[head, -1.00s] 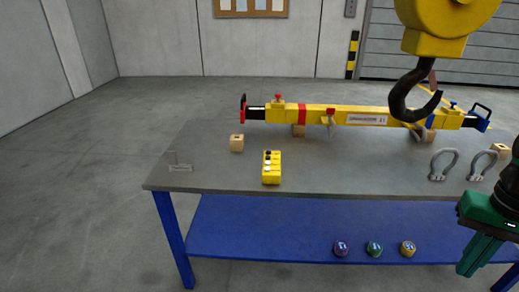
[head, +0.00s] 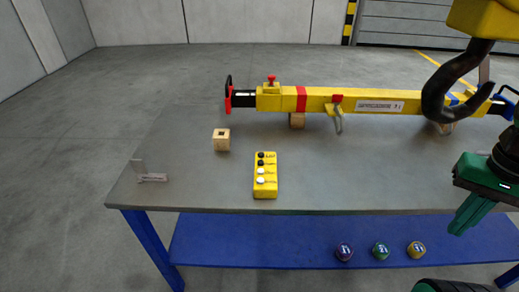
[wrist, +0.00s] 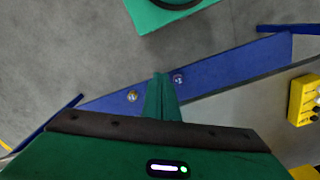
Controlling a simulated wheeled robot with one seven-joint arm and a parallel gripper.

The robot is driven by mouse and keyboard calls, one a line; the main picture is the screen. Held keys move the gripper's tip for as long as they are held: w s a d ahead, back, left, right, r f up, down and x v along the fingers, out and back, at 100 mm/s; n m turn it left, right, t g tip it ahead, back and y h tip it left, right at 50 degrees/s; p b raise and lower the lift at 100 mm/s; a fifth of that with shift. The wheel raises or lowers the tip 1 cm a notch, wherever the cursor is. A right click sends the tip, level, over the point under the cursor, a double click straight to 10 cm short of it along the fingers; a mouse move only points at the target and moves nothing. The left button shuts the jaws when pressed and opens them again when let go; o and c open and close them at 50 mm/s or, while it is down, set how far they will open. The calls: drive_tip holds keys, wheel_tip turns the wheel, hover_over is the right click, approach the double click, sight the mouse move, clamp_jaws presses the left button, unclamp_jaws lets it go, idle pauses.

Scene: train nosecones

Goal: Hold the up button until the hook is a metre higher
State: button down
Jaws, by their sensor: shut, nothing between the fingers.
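A yellow button box (head: 265,176) lies on the grey workbench (head: 340,185), with two black buttons at its far end and two white ones nearer. Small labels stand beside the buttons, too small to read surely. The box also shows at the right edge of the wrist view (wrist: 304,98). A large dark hook (head: 455,80) hangs from a yellow block at the upper right, in front of the beam. My green gripper (head: 466,222) is shut and empty at the right, beyond the bench's front edge, well apart from the box. Its fingers also show in the wrist view (wrist: 161,98).
A yellow lifting beam (head: 360,102) lies on wooden blocks along the back of the bench. A small wooden block (head: 221,139) and a metal bracket (head: 148,173) stand left. Several coloured pucks (head: 380,250) sit on the blue lower shelf (head: 290,238). The bench around the box is clear.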

drive_tip(key=w+a+n+t+h, duration=0.1)
drive_tip(key=w+a+t, duration=0.1)
drive_tip(key=w, duration=0.8)
wheel_tip(320, 180, up, 2)
drive_tip(key=n+t+y, duration=0.3)
drive_tip(key=t+y, duration=0.3)
hover_over(261, 155)
drive_tip(key=shift+s+d, duration=0.2)
drive_tip(key=shift+d, duration=0.15)
drive_tip(key=shift+f, duration=4.4)
drive_tip(key=shift+f, duration=0.35)
